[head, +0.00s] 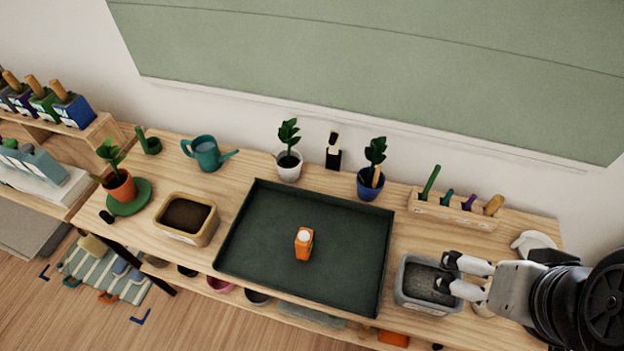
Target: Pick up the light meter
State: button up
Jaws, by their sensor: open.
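A small orange block-like object with a pale top, which looks like the light meter (304,244), stands in the dark green tray (262,277), near its middle. Its finer details are too small to tell. My gripper (450,274) is at the right, open and empty, with its fingers pointing left. It appears over the grey container of dark soil, to the right of the tray and well apart from the orange object. Nothing hides the orange object.
A grey soil container (421,305) shows beneath my fingers. A tan soil box (185,237) is left of the tray. Potted plants (289,166) and a wooden tool holder (448,212) line the back. A teal watering can (206,156) stands back left. The tray is otherwise clear.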

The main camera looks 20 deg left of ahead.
aim_at(303, 240)
jog(key=k+j+u, duration=0.1)
jog(key=u, duration=1.15)
jog(key=j+z, duration=0.3)
jog(key=z, duration=0.2)
jog(key=j+z, duration=0.3)
jog(key=z, duration=0.2)
jog(key=k+j+z, duration=0.1)
jog(key=j+z, duration=0.15)
jog(key=z, duration=0.25)
jog(key=k+j+z, duration=0.15)
jog(key=z, duration=0.35)
jog(key=k+j, duration=0.3)
jog(key=k+j+z, duration=0.15)
jog(key=k+j, duration=0.15)
jog(key=j, duration=0.25)
